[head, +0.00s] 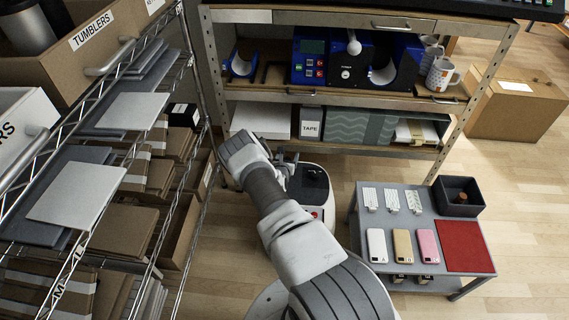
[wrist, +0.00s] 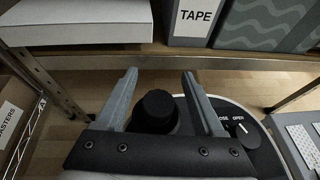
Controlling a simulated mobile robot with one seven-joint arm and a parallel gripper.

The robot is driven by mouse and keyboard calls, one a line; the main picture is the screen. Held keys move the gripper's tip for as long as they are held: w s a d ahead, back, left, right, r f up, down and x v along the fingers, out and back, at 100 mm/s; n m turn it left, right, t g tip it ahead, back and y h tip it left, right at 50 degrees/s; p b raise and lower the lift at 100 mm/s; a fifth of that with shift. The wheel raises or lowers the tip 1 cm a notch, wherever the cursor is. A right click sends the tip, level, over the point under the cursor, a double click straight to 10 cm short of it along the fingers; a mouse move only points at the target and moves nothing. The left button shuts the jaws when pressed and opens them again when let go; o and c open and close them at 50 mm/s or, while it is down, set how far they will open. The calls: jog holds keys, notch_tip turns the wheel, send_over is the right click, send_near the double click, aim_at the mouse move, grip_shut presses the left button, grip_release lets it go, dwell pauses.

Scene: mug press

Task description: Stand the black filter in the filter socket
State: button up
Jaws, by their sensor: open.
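My gripper (wrist: 159,72) is open in the wrist view, its two grey fingers pointing forward. A black cylinder with a rounded top, which looks like the black filter (wrist: 157,108), shows between the fingers with a gap on each side. Its lower part is hidden behind my gripper's body, so I cannot tell what it stands on. Beside it is a white-rimmed round unit (wrist: 238,112) with a dark top and a dial marked CLOSE and OPEN. In the head view a white unit with a black top (head: 312,183) stands beyond my arm. I cannot make out the filter socket.
A shelf unit with a tape box (head: 310,122) and a blue press (head: 350,62) stands ahead. A wire rack (head: 190,60) is close on the left. A low grey table (head: 375,265) with phones, a red mat (head: 463,246) and a dark bin (head: 458,210) is on the right.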

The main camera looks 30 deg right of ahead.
jog(key=p+v, duration=0.3)
jog(key=v, duration=0.8)
notch_tip(320, 180, up, 21)
jog(key=d+m+g+h, duration=0.3)
jog(key=m+g+h, duration=0.15)
jog(key=m, duration=0.45)
jog(key=s+a+r+m+g, duration=0.1)
jog(key=s+r+m+g, duration=0.2)
jog(key=r, duration=0.4)
jog(key=s+a+r+m+g, duration=0.1)
jog(key=s+r+m, duration=0.2)
jog(key=r+m, duration=0.3)
jog(key=s+a+r+m+t+y, duration=0.2)
jog(key=s+a+r+m+y, duration=0.2)
jog(key=s+a+r+y, duration=0.3)
jog(key=s+a+r+m+t+y, duration=0.2)
jog(key=s+a+r+m+y, duration=0.3)
jog(key=s+a+r, duration=0.5)
jog(key=s+a+y, duration=0.1)
jog(key=s+a, duration=0.6)
jog(key=a, duration=0.1)
jog(key=shift+a+r+y, duration=0.25)
jog(key=shift+r+y, duration=0.05)
jog(key=shift+y, duration=0.05)
